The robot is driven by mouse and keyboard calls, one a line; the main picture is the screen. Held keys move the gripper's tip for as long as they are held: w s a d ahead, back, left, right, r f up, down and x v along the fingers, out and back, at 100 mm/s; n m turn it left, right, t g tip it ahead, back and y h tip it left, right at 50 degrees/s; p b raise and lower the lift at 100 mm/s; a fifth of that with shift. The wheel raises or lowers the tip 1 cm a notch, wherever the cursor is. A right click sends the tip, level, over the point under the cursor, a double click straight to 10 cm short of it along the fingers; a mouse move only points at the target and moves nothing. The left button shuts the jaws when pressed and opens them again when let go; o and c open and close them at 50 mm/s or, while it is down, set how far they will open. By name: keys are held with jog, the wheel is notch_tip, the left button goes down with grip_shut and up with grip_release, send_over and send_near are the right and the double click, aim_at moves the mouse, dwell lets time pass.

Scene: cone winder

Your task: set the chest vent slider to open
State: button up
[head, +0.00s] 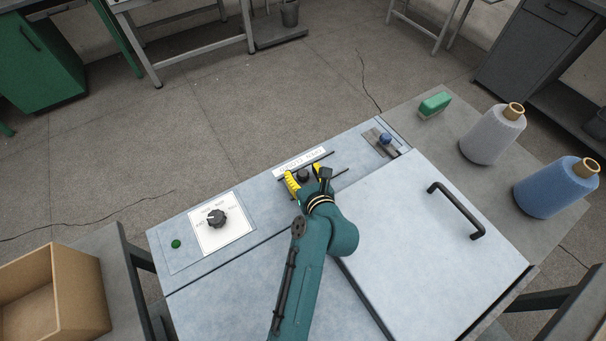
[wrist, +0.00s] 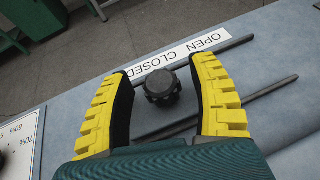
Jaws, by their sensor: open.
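The chest vent slider shows as a black ribbed knob (wrist: 161,87) on two thin dark rails, with its white label (wrist: 190,50) beyond it. The label reads OPEN toward its right and CLOSED toward its left in the wrist view; the knob stands nearer the CLOSED word. My gripper (wrist: 163,74) is open, with one yellow finger on each side of the knob and a visible gap to both. In the head view my gripper (head: 306,177) is over the slider knob (head: 303,175) on the pale blue chest top. The knob's base is partly hidden.
A rotary dial (head: 216,218) and a green button (head: 176,244) are to the left. A blue-knobbed control (head: 385,139) is to the right. A black lid handle (head: 457,210), two yarn cones (head: 492,137) (head: 553,190) and a green block (head: 434,104) stand farther right.

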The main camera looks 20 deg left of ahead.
jog(key=shift+s, duration=0.1)
grip_shut()
jog(key=shift+d, duration=0.1)
